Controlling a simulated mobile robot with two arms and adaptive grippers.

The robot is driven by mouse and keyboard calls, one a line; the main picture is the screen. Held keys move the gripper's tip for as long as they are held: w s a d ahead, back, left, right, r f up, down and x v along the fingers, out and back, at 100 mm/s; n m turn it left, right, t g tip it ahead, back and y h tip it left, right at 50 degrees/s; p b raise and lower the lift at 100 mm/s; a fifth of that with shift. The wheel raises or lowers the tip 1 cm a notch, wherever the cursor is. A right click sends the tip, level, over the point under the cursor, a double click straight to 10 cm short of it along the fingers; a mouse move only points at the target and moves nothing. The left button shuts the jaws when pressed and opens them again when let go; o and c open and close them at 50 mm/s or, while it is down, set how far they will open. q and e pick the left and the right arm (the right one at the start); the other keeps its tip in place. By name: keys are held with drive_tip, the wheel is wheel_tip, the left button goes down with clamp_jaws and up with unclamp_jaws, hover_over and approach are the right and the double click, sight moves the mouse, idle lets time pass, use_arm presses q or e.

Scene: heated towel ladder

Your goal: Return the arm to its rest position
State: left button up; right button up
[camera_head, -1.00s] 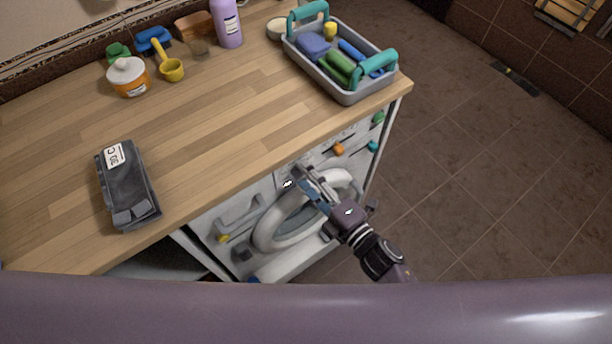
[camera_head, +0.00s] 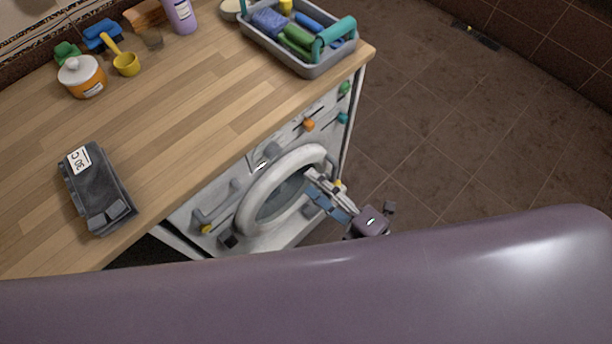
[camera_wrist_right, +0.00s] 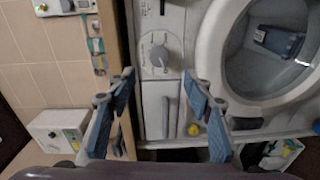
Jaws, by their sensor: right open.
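My right gripper (camera_head: 314,184) is in front of the white washing machine (camera_head: 185,218), overlapping the right side of its round door (camera_head: 258,187) in the head view. In the right wrist view its two blue-grey fingers (camera_wrist_right: 160,82) are spread wide with nothing between them. Behind them are the machine's dial (camera_wrist_right: 159,56) and front panel. A dark item with a white label (camera_wrist_right: 279,41) shows inside the door ring in the wrist view. My left gripper is not in view.

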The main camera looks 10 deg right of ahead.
idle(0.6)
drive_tip(key=s+d+f+m+g+h, duration=0.2)
drive_tip(key=d+f+m+h, duration=0.15)
drive_tip(key=f, duration=0.65)
drive_tip(key=s+d+f+m+g+h, duration=0.1)
drive_tip(key=s+d+f+m+h, duration=0.3)
drive_tip(key=f, duration=0.6)
drive_tip(key=s+d+f+m+g+h, duration=0.15)
drive_tip(key=d+f+m, duration=0.4)
drive_tip(key=f, duration=0.55)
drive_tip(key=s+d+f+m+g+h, duration=0.1)
drive_tip(key=s+f+m+g, duration=0.3)
drive_tip(key=s, duration=0.7)
drive_tip(key=s+d+f+m+g, duration=0.2)
drive_tip(key=s+f+m+g, duration=0.2)
drive_tip(key=s+f, duration=0.5)
drive_tip(key=shift+s+d+f+m+h, duration=0.2)
drive_tip(key=shift+s+f+m+h, duration=0.15)
drive_tip(key=shift+s+m, duration=0.55)
